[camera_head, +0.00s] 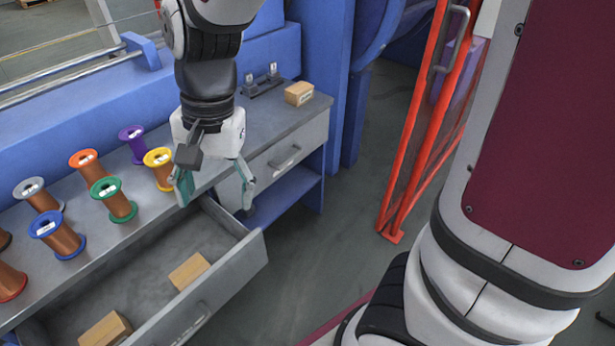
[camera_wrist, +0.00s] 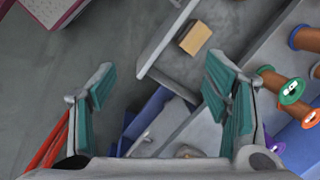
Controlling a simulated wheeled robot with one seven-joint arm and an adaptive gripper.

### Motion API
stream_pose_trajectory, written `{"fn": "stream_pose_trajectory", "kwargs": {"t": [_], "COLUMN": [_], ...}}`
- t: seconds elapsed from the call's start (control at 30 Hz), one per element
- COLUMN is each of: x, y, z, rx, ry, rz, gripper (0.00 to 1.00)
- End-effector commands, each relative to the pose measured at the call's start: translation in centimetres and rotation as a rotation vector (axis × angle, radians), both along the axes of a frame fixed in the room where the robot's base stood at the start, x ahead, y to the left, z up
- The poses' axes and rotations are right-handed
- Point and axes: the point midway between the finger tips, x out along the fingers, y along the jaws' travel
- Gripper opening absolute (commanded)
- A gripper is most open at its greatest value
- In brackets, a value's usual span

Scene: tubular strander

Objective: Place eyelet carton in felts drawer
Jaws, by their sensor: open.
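The open drawer (camera_head: 250,258) juts out of the bench. One small tan carton (camera_head: 189,271) lies in its middle, and another carton (camera_head: 106,329) lies nearer the bottom of the view. A third carton (camera_head: 299,93) sits on the bench top at the right end, above a shut drawer (camera_head: 287,160). I cannot read labels, so I cannot tell which carton is the eyelet carton or which drawer is for felts. My gripper (camera_head: 215,198) is open and empty, pointing down near the open drawer's far right corner. The wrist view shows one carton (camera_wrist: 195,38) beyond the fingertips.
Several wire spools with coloured flanges, including a green one (camera_head: 113,200), stand on the bench top left of my gripper. A small metal fixture (camera_head: 262,80) is left of the bench-top carton. A red-orange guard frame (camera_head: 425,130) stands at right. Floor between is clear.

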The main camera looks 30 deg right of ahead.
Motion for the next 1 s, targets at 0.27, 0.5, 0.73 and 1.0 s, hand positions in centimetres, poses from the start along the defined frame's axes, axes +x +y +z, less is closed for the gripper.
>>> {"fn": "stream_pose_trajectory", "kwargs": {"t": [0.27, 0.5, 0.73, 1.0], "x": [-8.8, -15.9, -18.9, -19.0], "y": [-6.1, -9.8, -11.0, -11.1], "z": [5.5, 6.7, 6.6, 6.6], "rx": [-0.041, -0.142, -0.195, -0.198], "ry": [-0.107, -0.152, -0.153, -0.151], "rz": [0.31, 0.528, 0.616, 0.623], "gripper": [0.7, 0.7, 0.7, 0.7]}}
